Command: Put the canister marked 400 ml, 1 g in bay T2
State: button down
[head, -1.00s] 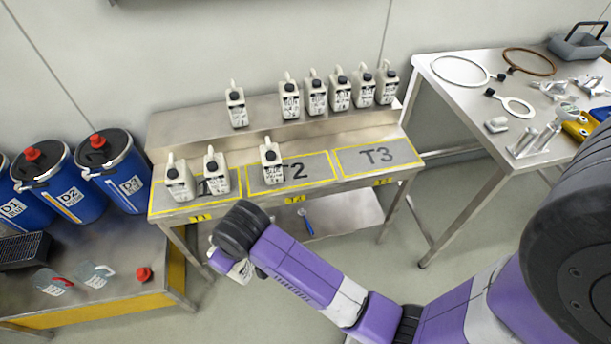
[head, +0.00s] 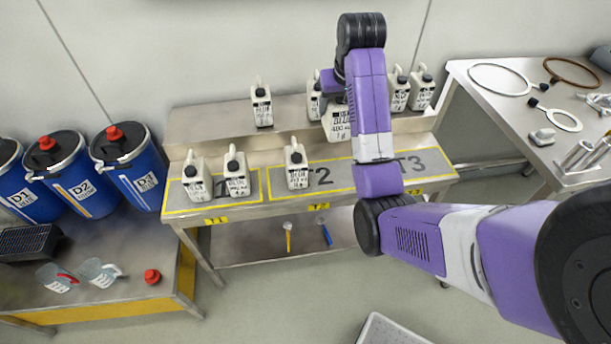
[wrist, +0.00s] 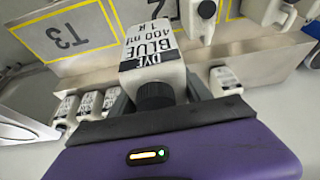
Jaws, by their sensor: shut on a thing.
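My gripper (wrist: 158,97) is shut on a white canister (wrist: 152,62) with a black cap. Its label reads DYE BLUE, 400 ml, and the last line looks like 1 g. Bay T1 (head: 212,203) holds two canisters. Bay T3 (head: 425,166) shows no canister; my arm covers its left part.
Several canisters stand on the raised back shelf (head: 215,122), one (head: 261,104) apart at left. Blue drums (head: 135,172) stand left. A steel table (head: 500,125) with rings and tools is right. The right part of T2 is clear.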

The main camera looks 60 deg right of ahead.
aim_at(341, 138)
jog(key=shift+d+r, duration=0.15)
jog(key=shift+d, duration=0.3)
notch_tip(341, 138, down, 20)
jog(key=shift+r, duration=0.25)
jog(key=shift+c, duration=2.4)
grip_release()
jog(key=shift+f, duration=0.15)
jog(key=v, duration=1.2)
